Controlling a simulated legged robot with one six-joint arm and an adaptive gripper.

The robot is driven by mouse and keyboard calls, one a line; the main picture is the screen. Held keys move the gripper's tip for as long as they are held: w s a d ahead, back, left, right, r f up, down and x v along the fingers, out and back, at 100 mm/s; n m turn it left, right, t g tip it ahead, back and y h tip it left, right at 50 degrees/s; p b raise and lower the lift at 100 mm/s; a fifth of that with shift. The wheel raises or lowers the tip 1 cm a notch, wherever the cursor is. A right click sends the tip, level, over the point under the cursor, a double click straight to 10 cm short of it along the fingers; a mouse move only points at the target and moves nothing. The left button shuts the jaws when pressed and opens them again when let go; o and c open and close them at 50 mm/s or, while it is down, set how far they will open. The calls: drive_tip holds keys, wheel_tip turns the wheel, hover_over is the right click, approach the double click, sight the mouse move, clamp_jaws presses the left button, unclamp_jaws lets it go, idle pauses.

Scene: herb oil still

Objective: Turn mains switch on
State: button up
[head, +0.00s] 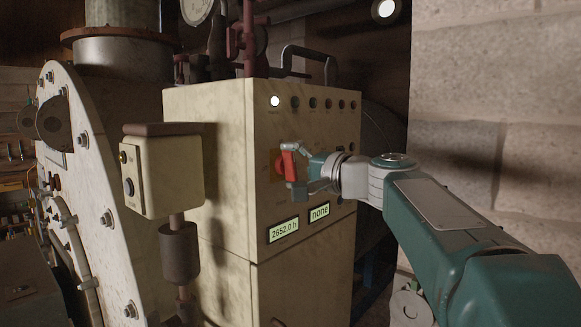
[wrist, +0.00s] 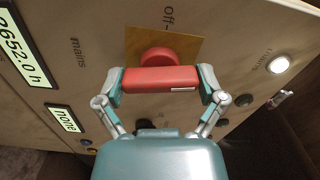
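The mains switch is a red rotary handle (wrist: 157,57) on a yellow-orange plate (wrist: 190,45) on the cabinet front. The word "off" is printed beside the plate. In the wrist view the handle's bar lies crosswise; in the head view the switch (head: 289,163) stands about upright. My gripper (wrist: 161,82) has one finger at each end of the bar, and both fingertips appear to touch it. It also shows in the head view (head: 294,170), reaching in from the right. The far side of the handle is hidden.
The cream cabinet (head: 220,150) has a row of indicators on top, the leftmost lamp (head: 275,102) lit white. A small control box (head: 160,175) stands on a post at left. A block wall (head: 500,110) is on the right.

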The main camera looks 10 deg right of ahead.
drive_tip(key=shift+f+m, duration=0.2)
drive_tip(key=shift+m, duration=1.3)
drive_tip(key=o, duration=0.8)
drive_tip(key=shift+w+a, duration=0.1)
drive_tip(key=shift+s+d, duration=0.35)
drive_tip(key=v, duration=1.1)
drive_tip(key=shift+a, duration=0.1)
